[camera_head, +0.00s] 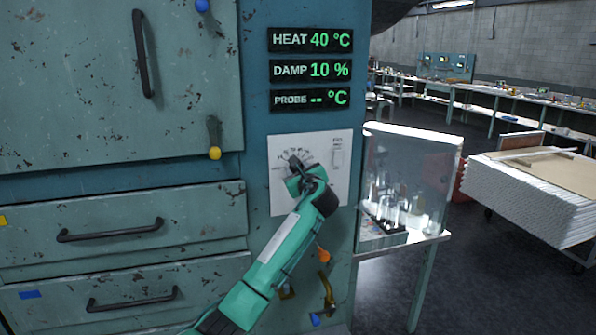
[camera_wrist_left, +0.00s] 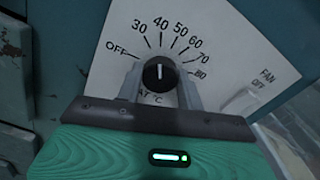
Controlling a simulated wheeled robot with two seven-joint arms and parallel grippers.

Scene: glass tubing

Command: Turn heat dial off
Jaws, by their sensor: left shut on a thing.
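The heat dial (camera_wrist_left: 160,74) is a round black knob with a white pointer line on a white panel (camera_wrist_left: 225,50). Its printed scale runs from OFF through 30 to 80. In the left wrist view the pointer line stands near upright in the picture, toward the 40 to 50 marks. My left gripper (camera_wrist_left: 163,85) is shut on the dial, one grey finger on each side. In the head view my left gripper (camera_head: 306,180) covers the dial on the white panel (camera_head: 337,180). The heat display (camera_head: 311,40) reads 40 °C. My right gripper is not in view.
Damp (camera_head: 310,71) and probe (camera_head: 310,99) displays sit above the panel. A fan switch (camera_head: 338,157) is at the panel's right. Drawers with black handles (camera_head: 110,230) are at left. A glass case (camera_head: 412,180) with glassware stands close at right. Orange and brass valves (camera_head: 326,285) sit below.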

